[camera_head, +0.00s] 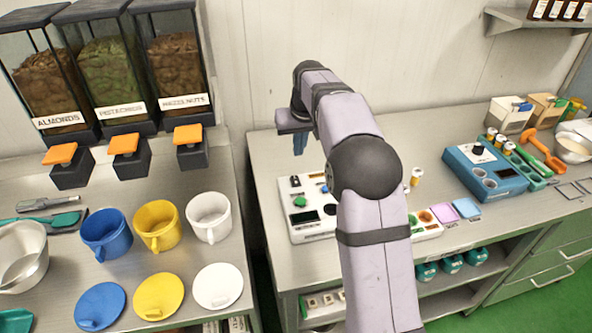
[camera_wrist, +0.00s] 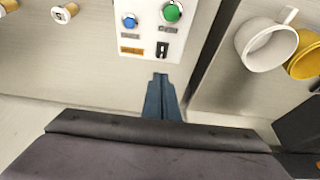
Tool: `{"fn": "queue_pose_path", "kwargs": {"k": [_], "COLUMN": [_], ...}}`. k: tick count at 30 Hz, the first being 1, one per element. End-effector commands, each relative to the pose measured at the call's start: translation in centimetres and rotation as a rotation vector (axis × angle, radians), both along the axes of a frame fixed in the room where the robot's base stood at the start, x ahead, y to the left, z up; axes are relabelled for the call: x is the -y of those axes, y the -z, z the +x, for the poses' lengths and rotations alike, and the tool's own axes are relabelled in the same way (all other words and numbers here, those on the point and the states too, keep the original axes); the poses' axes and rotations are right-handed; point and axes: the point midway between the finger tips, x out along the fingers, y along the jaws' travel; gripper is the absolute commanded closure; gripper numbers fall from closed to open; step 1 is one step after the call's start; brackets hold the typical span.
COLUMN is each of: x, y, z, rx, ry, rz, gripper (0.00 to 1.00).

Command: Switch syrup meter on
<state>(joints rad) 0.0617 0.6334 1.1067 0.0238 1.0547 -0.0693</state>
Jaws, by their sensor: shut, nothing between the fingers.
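A white control box (camera_head: 302,224) stands on the right-hand bench, partly hidden behind my arm. It has a green button (camera_head: 299,201), a dark display and small controls. My gripper (camera_head: 299,144) is shut and empty, apart from the box. In the wrist view its blue fingertips (camera_wrist: 160,76) appear just below the switch.
A blue device (camera_head: 488,172) with a black knob stands further right. White-and-orange vials (camera_wrist: 64,13) stand near the box. On the left bench are a white cup (camera_head: 208,217), a yellow cup (camera_head: 156,226) and a blue cup (camera_head: 105,234). A gap separates the benches.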

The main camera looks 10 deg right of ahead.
Motion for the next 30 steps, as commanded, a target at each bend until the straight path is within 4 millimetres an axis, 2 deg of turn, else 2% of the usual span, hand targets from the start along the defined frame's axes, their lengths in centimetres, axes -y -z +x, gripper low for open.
{"fn": "queue_pose_path", "kwargs": {"k": [12,18,24,30], "x": [0.0,0.0,0.0,0.0], "y": [6.7,9.4,11.1,11.6], "z": [2.4,2.9,3.2,3.2], "rx": [-0.006,-0.005,-0.003,-0.001], "ry": [-0.001,-0.001,-0.001,0.0], "rz": [0.001,0.001,0.0,0.0], "gripper": [1.0,1.0,1.0,1.0]}}
